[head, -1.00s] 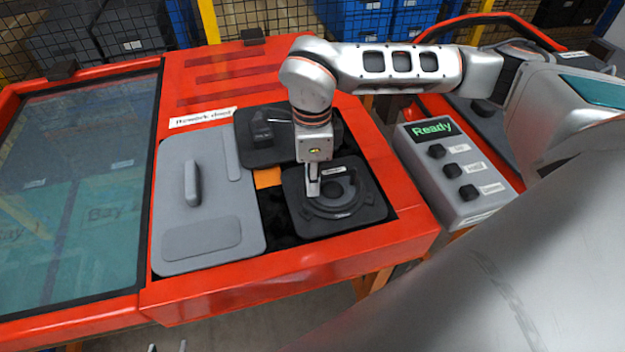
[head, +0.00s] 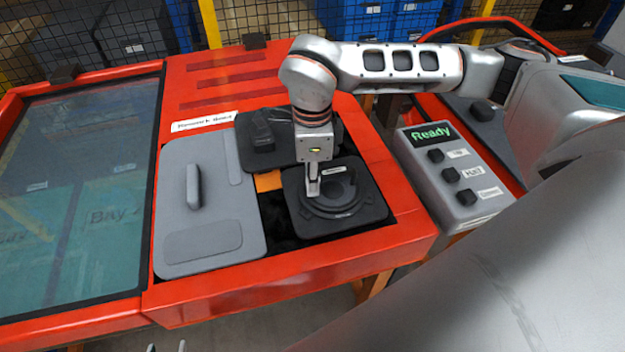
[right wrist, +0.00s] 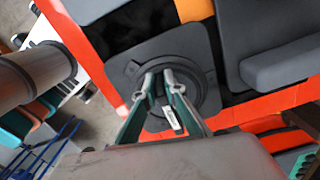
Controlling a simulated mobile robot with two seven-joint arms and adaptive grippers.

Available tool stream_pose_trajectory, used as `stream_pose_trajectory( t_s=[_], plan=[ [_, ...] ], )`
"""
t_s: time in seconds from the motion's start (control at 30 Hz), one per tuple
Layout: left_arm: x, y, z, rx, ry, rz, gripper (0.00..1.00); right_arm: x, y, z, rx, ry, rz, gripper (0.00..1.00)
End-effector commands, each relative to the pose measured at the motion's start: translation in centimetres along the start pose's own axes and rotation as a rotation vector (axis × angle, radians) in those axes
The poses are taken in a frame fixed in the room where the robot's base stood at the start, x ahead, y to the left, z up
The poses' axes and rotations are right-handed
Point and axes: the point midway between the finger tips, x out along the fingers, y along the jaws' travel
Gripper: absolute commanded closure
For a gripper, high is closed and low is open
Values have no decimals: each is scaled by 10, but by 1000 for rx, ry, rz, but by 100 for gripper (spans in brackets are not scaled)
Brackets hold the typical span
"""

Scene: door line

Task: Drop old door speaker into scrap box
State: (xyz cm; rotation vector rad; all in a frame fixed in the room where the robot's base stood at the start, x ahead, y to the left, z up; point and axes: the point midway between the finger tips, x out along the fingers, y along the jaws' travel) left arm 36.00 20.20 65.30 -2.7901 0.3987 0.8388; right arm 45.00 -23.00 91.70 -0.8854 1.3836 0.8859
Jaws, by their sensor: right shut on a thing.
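The old door speaker (head: 350,212) is a black square plate with a round ring, lying in the right part of the red door panel's opening. It also shows in the right wrist view (right wrist: 200,52). My right gripper (head: 313,192) points down onto it and is shut on a raised part near its centre; in the right wrist view the fingers (right wrist: 165,80) are close together there. Only the two fingertips of my left gripper (head: 167,347) show at the bottom edge, apart with nothing between them. I cannot make out which container is the scrap box.
A grey cover with a handle (head: 210,215) lies left of the speaker, and a black part (head: 262,150) sits behind it. A grey control box reading "Ready" (head: 455,180) stands to the right. The door's window (head: 75,190) is at left. A blue wire rack (right wrist: 45,150) shows low left.

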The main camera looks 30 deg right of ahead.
Motion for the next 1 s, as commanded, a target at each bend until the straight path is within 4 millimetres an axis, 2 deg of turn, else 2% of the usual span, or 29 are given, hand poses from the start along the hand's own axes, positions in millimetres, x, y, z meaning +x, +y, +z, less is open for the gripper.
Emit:
stream_pose_trajectory(
  t_s=[0.53, 0.57, 0.6, 0.87, 1.0],
  plan=[
    [-3, -1, -6, 1, 3, -1, 60, -9, -2, 0, 4, -2, -6, 100],
    [-3, -1, -6, 1, 3, -1, 60, -10, -3, 1, 4, -4, -7, 95],
    [-3, -1, -6, 0, 3, -1, 60, -9, -2, 1, 4, -4, -7, 100],
    [-3, -1, -7, 1, 3, -1, 60, -11, -1, 0, 2, -3, -4, 100],
    [-7, -2, -14, 1, 5, -2, 60, -22, -1, 1, 1, -3, -5, 100]
  ],
)
